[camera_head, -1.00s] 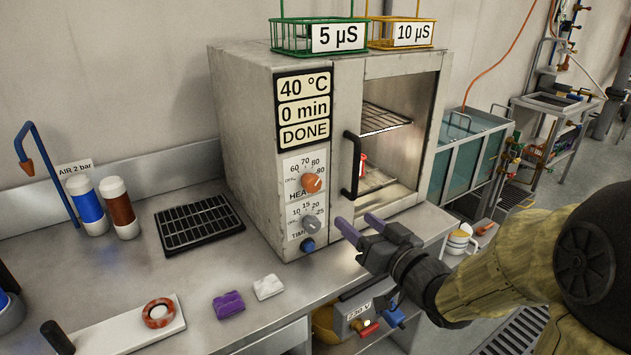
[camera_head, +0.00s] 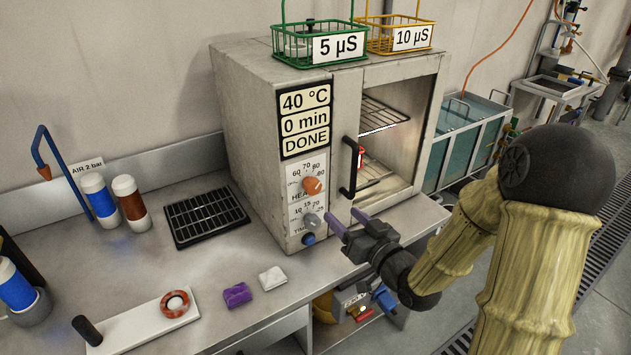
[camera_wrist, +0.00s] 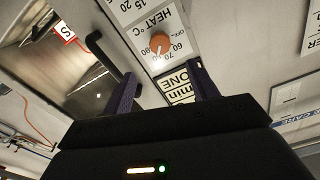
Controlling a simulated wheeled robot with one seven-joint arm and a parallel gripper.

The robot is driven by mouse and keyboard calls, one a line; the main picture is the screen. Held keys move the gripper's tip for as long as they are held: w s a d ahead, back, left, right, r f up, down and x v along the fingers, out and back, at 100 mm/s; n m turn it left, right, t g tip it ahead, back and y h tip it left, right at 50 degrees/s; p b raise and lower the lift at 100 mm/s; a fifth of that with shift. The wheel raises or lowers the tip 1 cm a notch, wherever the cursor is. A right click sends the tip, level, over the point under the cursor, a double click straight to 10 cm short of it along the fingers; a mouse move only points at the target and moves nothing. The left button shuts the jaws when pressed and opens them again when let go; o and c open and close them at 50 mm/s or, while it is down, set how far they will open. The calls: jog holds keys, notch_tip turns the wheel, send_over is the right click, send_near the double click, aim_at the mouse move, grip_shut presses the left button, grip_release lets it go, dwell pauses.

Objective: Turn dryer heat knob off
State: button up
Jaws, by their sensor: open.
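The dryer (camera_head: 250,150) is a grey box on the bench. Its panel reads 40 °C, 0 min, DONE. The orange heat knob (camera_head: 313,186) sits on the HEAT scale below that display; in the wrist view the orange knob (camera_wrist: 160,43) shows upside down, its pale mark pointing towards the high numbers, away from OFF. My gripper (camera_head: 348,222) is open and empty, with purple fingers, in front of the dryer's lower right front, below and right of the heat knob. In the wrist view my gripper (camera_wrist: 160,85) has its fingers apart, with the knob beyond them, not touched.
The grey timer knob (camera_head: 312,221) and a blue button (camera_head: 308,239) are below the heat knob. A black door handle (camera_head: 350,167) stands out to the right. Wire baskets (camera_head: 319,45) sit on top. A black rack (camera_head: 206,215) and purple block (camera_head: 237,294) lie on the bench.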

aim_at(315, 190)
jog(key=shift+w+a+p, duration=0.1)
jog(key=shift+a+p, duration=0.15)
jog(key=shift+p, duration=1)
jog(key=p+x, duration=0.1)
jog(key=x, duration=0.4)
jog(key=p+x, duration=0.1)
jog(key=x, duration=0.5)
jog(key=shift+w+a+f, duration=0.15)
jog(key=shift+w+f, duration=0.05)
jog(key=shift+w, duration=0.1)
jog(key=c, duration=1)
